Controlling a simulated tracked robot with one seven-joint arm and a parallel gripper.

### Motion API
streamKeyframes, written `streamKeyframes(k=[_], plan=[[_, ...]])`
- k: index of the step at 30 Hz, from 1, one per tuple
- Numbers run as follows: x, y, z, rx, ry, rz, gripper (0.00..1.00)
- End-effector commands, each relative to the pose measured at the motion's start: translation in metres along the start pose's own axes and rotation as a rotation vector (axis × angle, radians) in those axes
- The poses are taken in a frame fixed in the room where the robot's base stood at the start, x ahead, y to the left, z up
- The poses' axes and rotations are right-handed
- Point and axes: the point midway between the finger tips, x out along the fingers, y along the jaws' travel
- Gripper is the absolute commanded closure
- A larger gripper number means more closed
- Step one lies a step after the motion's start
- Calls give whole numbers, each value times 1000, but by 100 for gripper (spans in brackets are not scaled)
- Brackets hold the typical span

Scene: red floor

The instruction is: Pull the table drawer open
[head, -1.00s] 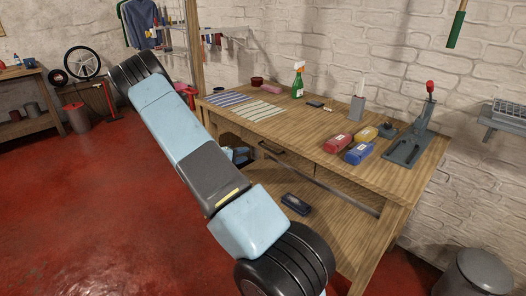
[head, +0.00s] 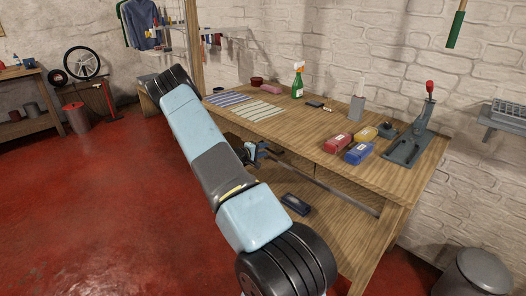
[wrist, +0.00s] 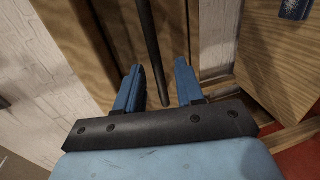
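The wooden table (head: 395,180) stands against the white brick wall, with its drawer under the top. The drawer front (head: 294,168) looks flush with the table and is partly hidden by my arm. The drawer's dark bar handle (wrist: 148,40) runs down the wrist view. My gripper (wrist: 157,72) is open, with one blue finger on each side of the bar, which shows a gap to the right finger. Whether the left finger touches it I cannot tell. In the head view my gripper (head: 257,151) is at the drawer front, partly behind my arm.
A dark blue case (head: 296,204) lies on the lower shelf (head: 325,225). The red floor (head: 90,215) at left is clear.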

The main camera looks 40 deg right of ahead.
Motion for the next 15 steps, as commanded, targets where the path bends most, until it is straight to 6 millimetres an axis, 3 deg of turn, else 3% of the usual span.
streamKeyframes(k=[12, 15], plan=[[8, 0, 0, 0, 0, 0, 62], [8, 0, 0, 0, 0, 0, 70]])
